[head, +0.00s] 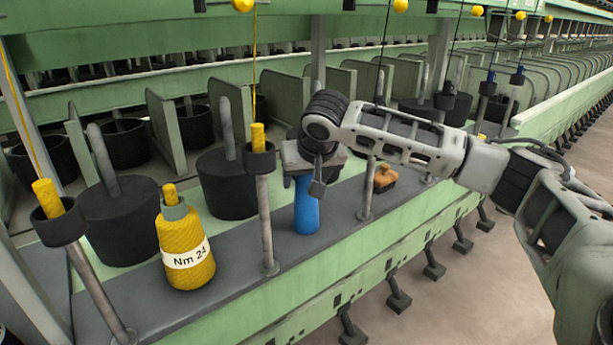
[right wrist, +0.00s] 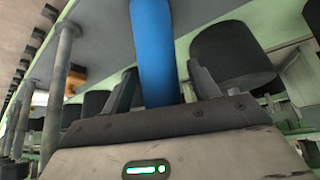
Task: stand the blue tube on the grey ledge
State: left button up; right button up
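The blue tube (head: 306,212) stands upright on the grey ledge (head: 345,213), its lower end appearing to rest on the surface. My right gripper (head: 308,185) is at its upper part, pointing down, and hides the top. In the right wrist view the blue tube (right wrist: 155,50) runs between the two fingers (right wrist: 162,85). A narrow gap shows between it and the right-hand finger; the left-hand finger looks close to it. The fingers look open around the tube. My left gripper is not in view.
A yellow bobbin labelled Nm 24 (head: 187,250) stands on the ledge to the left. A metal post (head: 267,220) stands just left of the tube, and another (head: 367,190) to its right. An orange-brown object (head: 385,178) sits farther right. Black cans (head: 228,183) stand behind.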

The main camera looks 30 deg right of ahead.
pick_arm(q)
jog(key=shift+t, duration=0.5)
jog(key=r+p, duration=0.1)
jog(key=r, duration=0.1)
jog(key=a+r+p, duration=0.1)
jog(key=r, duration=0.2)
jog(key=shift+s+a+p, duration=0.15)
jog(key=shift+p, duration=0.2)
pick_arm(e)
jog(key=v, duration=1.2)
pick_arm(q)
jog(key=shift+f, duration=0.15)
pick_arm(e)
jog(key=shift+r, duration=0.1)
